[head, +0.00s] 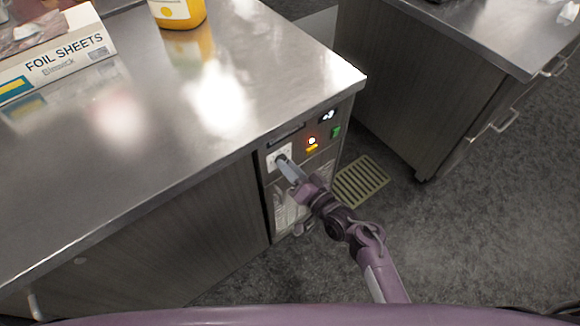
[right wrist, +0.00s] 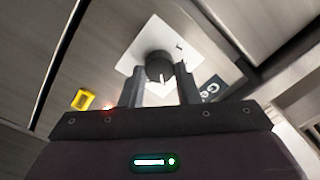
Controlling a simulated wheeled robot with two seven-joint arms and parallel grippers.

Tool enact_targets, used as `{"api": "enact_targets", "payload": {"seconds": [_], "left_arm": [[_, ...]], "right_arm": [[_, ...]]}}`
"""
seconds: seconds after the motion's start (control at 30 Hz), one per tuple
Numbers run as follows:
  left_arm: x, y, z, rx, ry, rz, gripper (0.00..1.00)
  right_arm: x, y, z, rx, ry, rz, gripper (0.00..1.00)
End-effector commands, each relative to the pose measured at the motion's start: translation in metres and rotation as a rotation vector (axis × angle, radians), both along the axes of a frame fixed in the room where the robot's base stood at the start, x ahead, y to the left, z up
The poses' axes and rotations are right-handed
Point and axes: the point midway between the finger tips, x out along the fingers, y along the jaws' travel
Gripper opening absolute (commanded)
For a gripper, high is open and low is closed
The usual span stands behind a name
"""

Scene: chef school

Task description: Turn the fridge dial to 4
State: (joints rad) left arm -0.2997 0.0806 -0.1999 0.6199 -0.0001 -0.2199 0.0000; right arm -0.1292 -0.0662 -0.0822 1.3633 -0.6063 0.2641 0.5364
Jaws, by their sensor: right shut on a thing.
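The fridge dial (right wrist: 159,66) is a dark round knob with a pale pointer mark, set on a white plate (right wrist: 190,42) in the right wrist view. In the head view the white plate (head: 271,161) sits at the left of the fridge's control panel, and my gripper partly hides the dial. My right gripper (head: 284,163) reaches the dial from the front. In the right wrist view its two fingers (right wrist: 160,80) stand on either side of the dial and are shut on it. The number the dial points to cannot be read. My left gripper is not in view.
The steel counter (head: 150,130) overhangs the fridge panel. A foil sheets box (head: 60,55) and a yellow bottle (head: 178,12) stand on it. Another cabinet (head: 440,90) stands at the right.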

Motion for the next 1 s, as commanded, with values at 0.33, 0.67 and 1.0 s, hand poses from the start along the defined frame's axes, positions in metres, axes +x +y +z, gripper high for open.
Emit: {"api": "enact_targets", "payload": {"seconds": [0.33, 0.67, 1.0], "left_arm": [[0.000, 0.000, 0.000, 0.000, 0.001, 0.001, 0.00], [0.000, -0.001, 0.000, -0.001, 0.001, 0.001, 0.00], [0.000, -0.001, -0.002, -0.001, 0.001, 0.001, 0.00]], "right_arm": [[0.000, 0.000, -0.001, -0.002, 0.001, 0.000, 0.48], [-0.002, -0.002, -0.001, -0.002, 0.000, 0.000, 0.51], [-0.043, -0.033, -0.003, -0.003, 0.002, 0.001, 0.51]]}}
